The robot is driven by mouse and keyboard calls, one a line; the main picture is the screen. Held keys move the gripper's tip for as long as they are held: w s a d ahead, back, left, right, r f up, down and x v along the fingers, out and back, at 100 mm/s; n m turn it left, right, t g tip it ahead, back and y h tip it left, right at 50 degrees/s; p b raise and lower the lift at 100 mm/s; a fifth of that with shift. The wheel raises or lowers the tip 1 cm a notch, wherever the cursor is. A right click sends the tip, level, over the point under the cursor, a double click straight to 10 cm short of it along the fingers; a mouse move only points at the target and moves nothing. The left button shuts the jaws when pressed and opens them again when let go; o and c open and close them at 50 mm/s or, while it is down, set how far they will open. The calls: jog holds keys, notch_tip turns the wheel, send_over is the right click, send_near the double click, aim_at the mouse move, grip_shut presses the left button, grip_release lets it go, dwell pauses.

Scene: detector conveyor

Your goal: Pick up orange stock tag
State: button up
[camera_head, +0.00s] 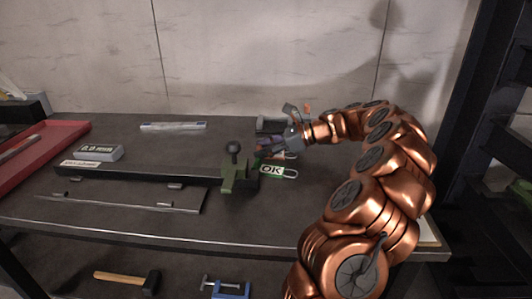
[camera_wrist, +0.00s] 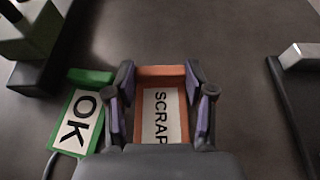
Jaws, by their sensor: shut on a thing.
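The orange stock tag (camera_wrist: 148,98) has a white label reading SCRAP and shows in the wrist view between the purple-padded fingers of my gripper (camera_wrist: 160,76). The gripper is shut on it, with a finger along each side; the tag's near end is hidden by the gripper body. In the head view my gripper (camera_head: 275,145) is low over the back middle of the table, and I cannot make out the tag there. Whether the tag touches the table is unclear.
A green OK tag (camera_wrist: 78,128) lies close to the left finger; it also shows in the head view (camera_head: 272,170). A dark green clamp (camera_head: 238,172) on a long bar stands left. A red tray (camera_head: 40,160) is at far left.

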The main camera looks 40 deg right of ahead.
notch_tip(320, 180, up, 10)
jog(key=p, duration=0.2)
dwell(0.3)
